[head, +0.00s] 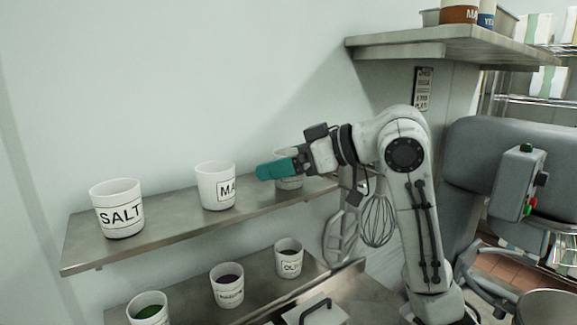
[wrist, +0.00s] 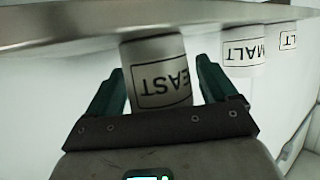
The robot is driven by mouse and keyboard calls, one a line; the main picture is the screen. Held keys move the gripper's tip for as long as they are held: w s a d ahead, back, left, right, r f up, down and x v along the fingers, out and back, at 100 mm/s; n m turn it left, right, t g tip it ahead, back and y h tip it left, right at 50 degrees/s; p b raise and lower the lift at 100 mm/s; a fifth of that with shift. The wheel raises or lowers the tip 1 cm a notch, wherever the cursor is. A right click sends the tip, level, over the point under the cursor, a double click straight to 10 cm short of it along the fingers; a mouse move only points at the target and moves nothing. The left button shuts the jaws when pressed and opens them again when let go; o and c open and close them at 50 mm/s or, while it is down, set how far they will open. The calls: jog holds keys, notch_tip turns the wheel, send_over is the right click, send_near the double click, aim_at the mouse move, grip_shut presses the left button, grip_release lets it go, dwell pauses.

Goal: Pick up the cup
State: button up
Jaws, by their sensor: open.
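A white cup labelled YEAST (wrist: 155,76) stands on the upper metal shelf (head: 170,222). It appears upside down in the wrist view, between the two teal fingers. In the head view this cup (head: 290,184) is mostly hidden behind my gripper (head: 264,172). My gripper (wrist: 158,66) is open, with one finger on each side of the cup and a gap visible on both sides. A white cup (head: 215,187) with a partly hidden label reads MALT in the wrist view (wrist: 243,52). A white SALT cup (head: 118,210) stands at the shelf's left end.
Several smaller cups, one with green contents (head: 148,314), stand on the lower shelf (head: 190,300). A whisk (head: 378,220) hangs below and right of my gripper. A higher shelf (head: 450,42) juts out at the upper right. A grey machine (head: 480,150) stands at the right.

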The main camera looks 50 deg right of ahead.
jog(key=shift+w+f, duration=0.1)
jog(key=shift+w, duration=0.15)
jog(key=shift+c, duration=0.3)
jog(key=c, duration=1)
